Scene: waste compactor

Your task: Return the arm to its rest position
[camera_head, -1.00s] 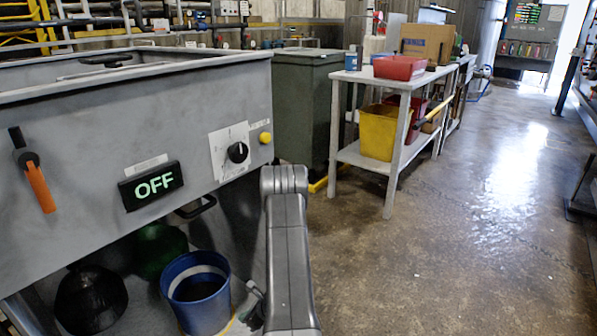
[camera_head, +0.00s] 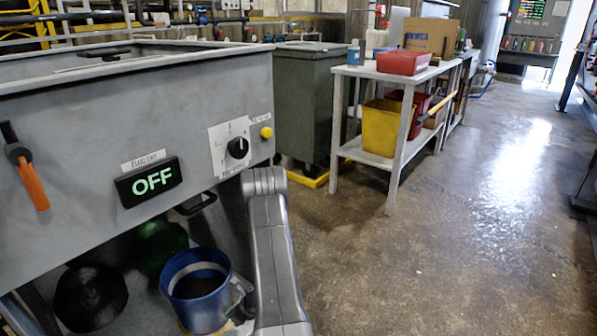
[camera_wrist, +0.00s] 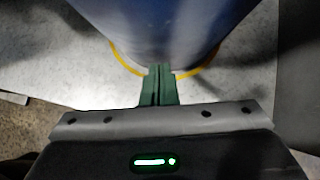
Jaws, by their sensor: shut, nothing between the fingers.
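In the wrist view my gripper (camera_wrist: 160,72) is shut, with its green fingers together and nothing between them. Its fingertips point at the foot of a blue bucket (camera_wrist: 160,25), close to it; I cannot tell whether they touch. The bucket (camera_head: 197,300) stands under the compactor in the head view, on a yellow ring marked on the pale surface. In the head view my arm rises at the lower middle, just right of the bucket, and my gripper is hidden there.
The compactor (camera_head: 80,150) has a display reading OFF, a black knob (camera_head: 238,147) and an orange-handled lever (camera_head: 33,185). Black and green round objects sit beside the bucket. A green bin (camera_head: 305,110) and a table (camera_head: 397,150) stand behind. The floor to the right is clear.

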